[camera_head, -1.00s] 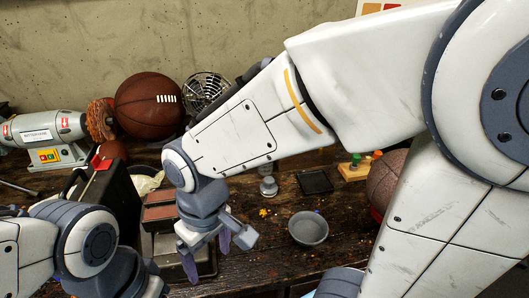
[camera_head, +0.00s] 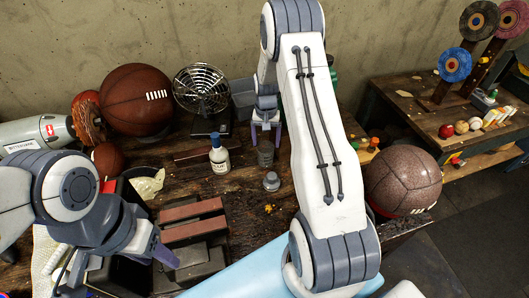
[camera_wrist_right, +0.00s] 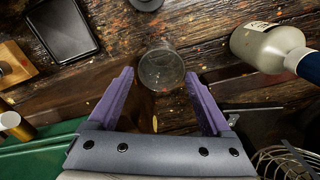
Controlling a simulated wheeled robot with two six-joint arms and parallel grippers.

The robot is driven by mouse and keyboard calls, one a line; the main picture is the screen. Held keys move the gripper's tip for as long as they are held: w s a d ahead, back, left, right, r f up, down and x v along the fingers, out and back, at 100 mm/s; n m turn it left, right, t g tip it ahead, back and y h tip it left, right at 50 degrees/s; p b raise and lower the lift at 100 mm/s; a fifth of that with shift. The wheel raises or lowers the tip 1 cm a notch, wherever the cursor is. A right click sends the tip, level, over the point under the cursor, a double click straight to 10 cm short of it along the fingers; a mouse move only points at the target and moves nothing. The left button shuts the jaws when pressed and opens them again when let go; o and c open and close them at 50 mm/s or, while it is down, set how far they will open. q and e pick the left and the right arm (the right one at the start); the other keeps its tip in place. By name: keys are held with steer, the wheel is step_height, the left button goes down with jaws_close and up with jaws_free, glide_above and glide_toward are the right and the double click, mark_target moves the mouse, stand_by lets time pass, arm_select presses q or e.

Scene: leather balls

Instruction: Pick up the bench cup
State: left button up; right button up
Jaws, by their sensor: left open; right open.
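A see-through, greyish round cup (camera_wrist_right: 162,68), which looks like the bench cup, stands on the dark wooden bench. In the wrist view it sits just ahead of and between the fingertips of my right gripper (camera_wrist_right: 158,82). In the head view my right gripper (camera_head: 265,138) points down, open, over the cup (camera_head: 265,157), whose upper part is close to the fingertips. I cannot tell whether a finger touches it. My left gripper (camera_head: 125,262) is open and empty at the lower left, partly hidden by its own arm.
A white dark-topped bottle (camera_head: 219,158) stands left of the cup. A small grey weight (camera_head: 271,181) is in front. A fan (camera_head: 203,88) and a brown ball (camera_head: 136,100) are behind to the left. A black tray (camera_wrist_right: 62,30) lies nearby. My right arm hides bench at right.

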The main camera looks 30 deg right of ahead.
mark_target(265, 151)
steer(key=shift+f+p, duration=0.55)
steer(key=shift+f, duration=0.3)
step_height(265, 151, down, 3)
steer(key=shift+w+f+p, duration=0.1)
steer(key=shift+f+p, duration=0.05)
steer(key=shift+p, duration=0.75)
steer(key=shift+f, duration=0.6)
steer(key=c, duration=1)
steer(key=shift+r, duration=0.1)
